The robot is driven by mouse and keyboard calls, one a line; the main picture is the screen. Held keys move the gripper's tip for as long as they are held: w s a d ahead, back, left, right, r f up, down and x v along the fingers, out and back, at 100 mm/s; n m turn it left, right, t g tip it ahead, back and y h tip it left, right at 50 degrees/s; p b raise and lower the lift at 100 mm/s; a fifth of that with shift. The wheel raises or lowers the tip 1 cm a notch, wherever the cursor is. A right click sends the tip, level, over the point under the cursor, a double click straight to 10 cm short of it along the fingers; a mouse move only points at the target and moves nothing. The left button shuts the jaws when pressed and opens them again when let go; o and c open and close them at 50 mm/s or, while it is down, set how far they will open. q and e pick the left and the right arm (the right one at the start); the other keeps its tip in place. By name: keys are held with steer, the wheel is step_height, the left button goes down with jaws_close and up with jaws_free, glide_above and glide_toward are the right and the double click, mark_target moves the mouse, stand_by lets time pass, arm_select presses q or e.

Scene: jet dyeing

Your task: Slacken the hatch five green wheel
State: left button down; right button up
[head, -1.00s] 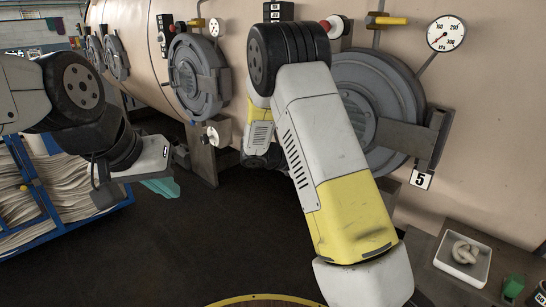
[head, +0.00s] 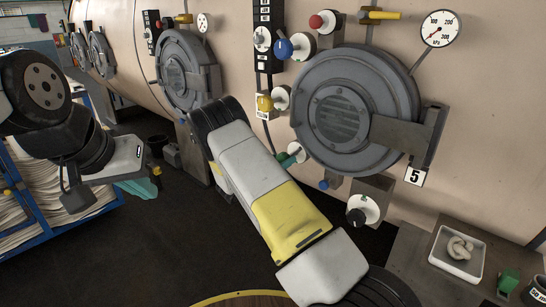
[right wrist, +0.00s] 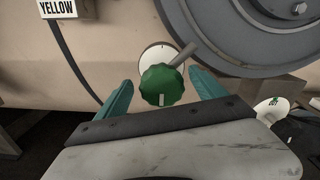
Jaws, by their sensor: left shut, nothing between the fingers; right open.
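My own arm hides most of this gripper in the head view. My left gripper (head: 140,187) is shut and empty at the left, away from the hatch.
Blue (head: 284,48), red (head: 318,21), yellow (head: 265,103) and black (head: 356,216) knobs surround the hatch. A pressure gauge (head: 440,28) is at upper right. A white tray (head: 440,262) holds a pale knotted piece. A blue rack (head: 40,236) stands at left.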

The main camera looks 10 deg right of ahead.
steer(key=shift+w+d, duration=0.4)
steer(key=shift+d, duration=0.1)
steer(key=c, duration=1.4)
